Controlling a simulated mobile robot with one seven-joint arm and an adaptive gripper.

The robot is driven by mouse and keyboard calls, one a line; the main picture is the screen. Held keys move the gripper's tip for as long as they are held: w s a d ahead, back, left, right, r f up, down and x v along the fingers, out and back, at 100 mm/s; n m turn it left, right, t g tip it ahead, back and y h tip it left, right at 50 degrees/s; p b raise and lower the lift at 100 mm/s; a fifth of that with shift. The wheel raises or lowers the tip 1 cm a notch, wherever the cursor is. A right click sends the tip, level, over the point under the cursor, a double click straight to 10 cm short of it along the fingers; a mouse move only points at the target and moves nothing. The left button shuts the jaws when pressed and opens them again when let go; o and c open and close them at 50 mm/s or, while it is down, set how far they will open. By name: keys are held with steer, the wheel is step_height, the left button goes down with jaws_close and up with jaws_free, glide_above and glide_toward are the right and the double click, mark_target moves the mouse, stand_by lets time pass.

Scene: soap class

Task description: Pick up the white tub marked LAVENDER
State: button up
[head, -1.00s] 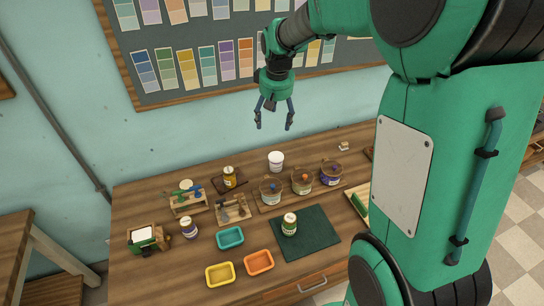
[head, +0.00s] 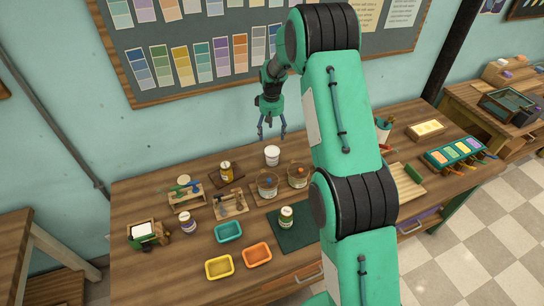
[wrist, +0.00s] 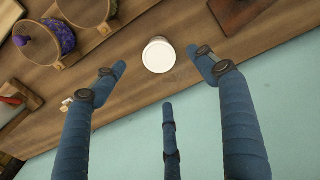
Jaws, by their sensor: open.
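A plain white tub (head: 272,155) stands upright near the back of the wooden table, by the wall. I cannot read any marking on it. In the wrist view its round white top (wrist: 158,55) shows between the fingertips, farther off along the view. My gripper (head: 271,134) is open and empty, pointing down above the tub, apart from it. Two smaller jars with white lids also stand on the table, one with a purple label (head: 186,223) at the left and one with a green label (head: 286,217) on the dark mat; their words are too small to read.
Round clear containers (head: 268,186) stand close in front of and right of the tub. A brown jar (head: 226,172) on a dark board stands to its left. Teal (head: 228,232), orange and yellow trays lie in front. The blue wall is close behind.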

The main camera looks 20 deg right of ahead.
glide_above(273, 151)
step_height(273, 151, down, 5)
steer(key=shift+w+f, duration=0.1)
steer(key=shift+f, duration=0.05)
steer(key=shift+f, duration=4.3)
steer(key=shift+w+a+f, duration=0.1)
steer(key=shift+a+f, duration=0.05)
steer(key=shift+f, duration=2.45)
steer(key=c, duration=1.2)
